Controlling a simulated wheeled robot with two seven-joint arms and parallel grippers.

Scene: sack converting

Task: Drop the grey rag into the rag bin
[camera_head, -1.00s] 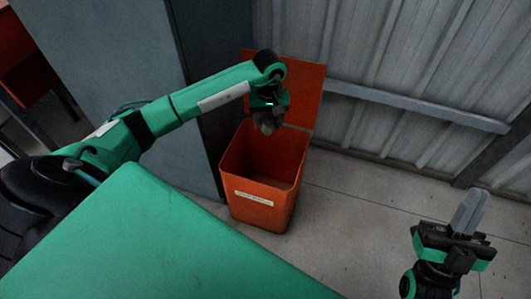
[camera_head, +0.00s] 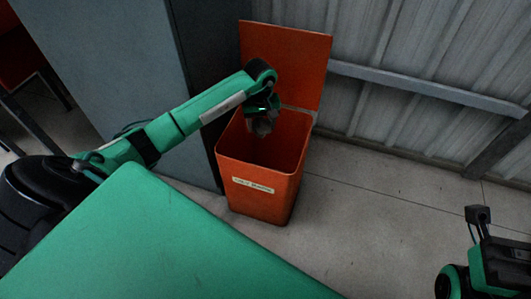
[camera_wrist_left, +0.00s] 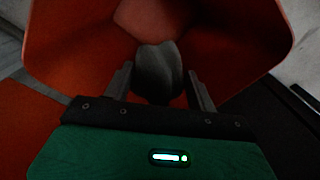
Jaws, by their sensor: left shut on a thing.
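The orange rag bin (camera_head: 262,182) stands on the floor with its lid (camera_head: 287,62) raised at the back and a pale label on its front. My left gripper (camera_head: 262,121) is over the bin's mouth, shut on the grey rag (camera_head: 263,126). In the left wrist view the rag (camera_wrist_left: 158,72) sits between the fingers of my left gripper (camera_wrist_left: 160,88), with the bin's inner walls (camera_wrist_left: 235,40) around it. My right gripper is mostly outside the head view at the lower right; only part of its arm end shows, and its fingers cannot be made out.
A tall grey cabinet (camera_head: 120,80) stands left of the bin. A corrugated metal wall (camera_head: 430,50) with a horizontal rail (camera_head: 430,88) is behind it. The floor (camera_head: 370,220) right of the bin is clear.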

